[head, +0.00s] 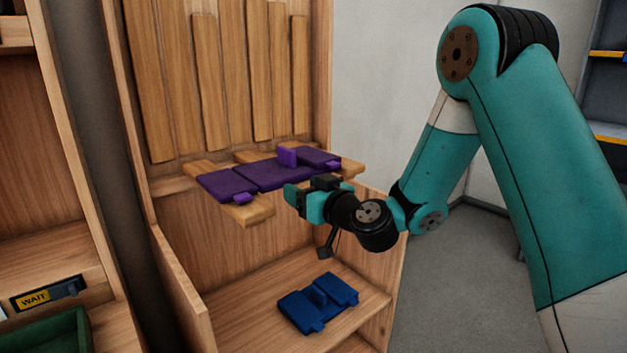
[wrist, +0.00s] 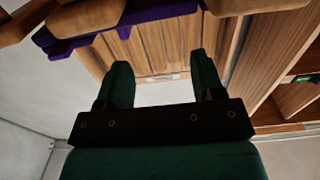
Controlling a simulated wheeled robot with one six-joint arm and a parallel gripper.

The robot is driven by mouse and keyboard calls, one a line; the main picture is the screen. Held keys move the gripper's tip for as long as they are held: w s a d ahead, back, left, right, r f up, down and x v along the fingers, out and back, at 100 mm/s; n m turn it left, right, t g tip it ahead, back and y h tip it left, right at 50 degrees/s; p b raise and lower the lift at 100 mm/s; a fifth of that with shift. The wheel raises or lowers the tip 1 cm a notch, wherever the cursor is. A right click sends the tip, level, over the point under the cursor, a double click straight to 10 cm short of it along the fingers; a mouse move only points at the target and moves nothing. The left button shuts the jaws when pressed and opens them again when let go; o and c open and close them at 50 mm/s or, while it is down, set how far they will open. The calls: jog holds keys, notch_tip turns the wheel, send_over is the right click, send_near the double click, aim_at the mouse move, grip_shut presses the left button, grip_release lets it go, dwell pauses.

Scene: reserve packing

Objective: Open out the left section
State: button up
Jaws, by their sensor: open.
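The purple hinged piece (head: 272,175) lies on wooden supports in the upper part of the wooden cabinet. Its left section (head: 226,184) lies out to the left of the middle, roughly flat, with a small tab at its front edge. The right section (head: 320,157) is at the far right; whether it lies out flat or over the middle is unclear. A purple block stands up beside it. My gripper (head: 291,196) is open and empty, just in front of the purple piece and slightly below it. In the wrist view, purple edges (wrist: 110,28) show above my open fingers (wrist: 164,78).
A blue hinged piece (head: 318,302) lies on the cabinet's lower shelf (head: 250,310). Upright wooden slats (head: 208,85) line the back. A sign reading WAIT (head: 35,297) and a green bin (head: 55,335) are at the left.

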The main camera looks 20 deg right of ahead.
jog(key=b+v, duration=1.1)
jog(key=b, duration=0.2)
jog(key=s+a+r+n+g+p, duration=0.1)
jog(key=s+a+r+g+p, duration=0.4)
jog(key=p, duration=0.8)
jog(key=s+a+r+n+g+y+p, duration=0.1)
jog(key=s+a+r+g+p, duration=0.5)
jog(key=p, duration=0.8)
jog(key=s+r+n+g, duration=0.1)
jog(key=s+r, duration=0.2)
jog(key=r, duration=0.2)
jog(key=shift+s+a+g+y, duration=0.2)
jog(key=shift+g+y, duration=0.1)
jog(key=shift+g, duration=0.1)
jog(key=s+d+f+g+h+p, duration=0.1)
jog(key=s+f+g+h, duration=0.1)
jog(key=s, duration=0.6)
jog(key=shift+s+d+g+h, duration=0.25)
jog(key=shift+g+h, duration=0.25)
jog(key=shift+g, duration=0.7)
